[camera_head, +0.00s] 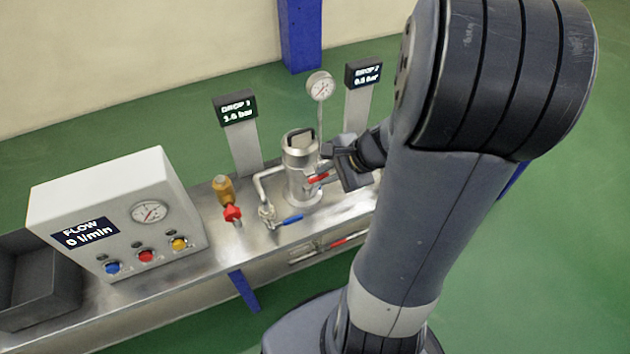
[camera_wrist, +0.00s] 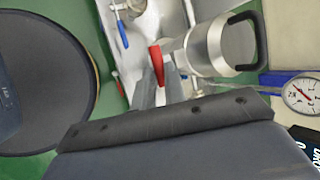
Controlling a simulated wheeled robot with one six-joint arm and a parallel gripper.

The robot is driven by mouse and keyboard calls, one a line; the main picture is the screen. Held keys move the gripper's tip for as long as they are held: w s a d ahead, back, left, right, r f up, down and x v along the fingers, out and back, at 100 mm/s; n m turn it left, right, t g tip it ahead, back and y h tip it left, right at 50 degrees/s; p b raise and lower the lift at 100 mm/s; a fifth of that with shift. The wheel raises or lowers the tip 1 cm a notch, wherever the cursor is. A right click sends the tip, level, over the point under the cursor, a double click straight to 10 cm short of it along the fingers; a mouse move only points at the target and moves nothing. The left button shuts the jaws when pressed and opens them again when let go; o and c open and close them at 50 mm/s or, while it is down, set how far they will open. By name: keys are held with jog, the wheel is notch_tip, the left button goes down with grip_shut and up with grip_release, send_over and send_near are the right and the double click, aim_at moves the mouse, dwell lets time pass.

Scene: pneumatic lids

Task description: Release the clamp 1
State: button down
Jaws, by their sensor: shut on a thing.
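A steel canister (camera_head: 302,180) with a lid and a black handle (camera_head: 301,134) stands upright on the metal bench. A red clamp lever (camera_head: 318,179) sticks out from its side. My gripper (camera_head: 334,176) reaches in from the right at the lever. In the wrist view the canister's lid (camera_wrist: 238,44) lies to the right, and the red lever (camera_wrist: 156,56) is between the fingertips (camera_wrist: 160,78). My gripper is shut on the lever. The fingers hide part of it, and no label tells the clamp's number.
A blue-handled valve (camera_head: 291,219) and a red valve (camera_head: 233,212) stand left of the canister. A pressure gauge (camera_head: 320,86) rises behind it. Displays DROP 1 (camera_head: 236,110) and DROP 2 (camera_head: 364,73) stand at the back. The FLOW box (camera_head: 120,205) is at left.

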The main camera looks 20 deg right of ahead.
jog(key=s+f+n+t+b, duration=0.1)
jog(key=s+f+t+b, duration=0.4)
jog(key=b, duration=1.3)
jog(key=shift+s+f+y+b, duration=0.3)
jog(key=shift+s+f, duration=1.55)
jog(key=shift+f, duration=0.4)
jog(key=c, duration=1.7)
grip_release()
jog(key=shift+f, duration=0.1)
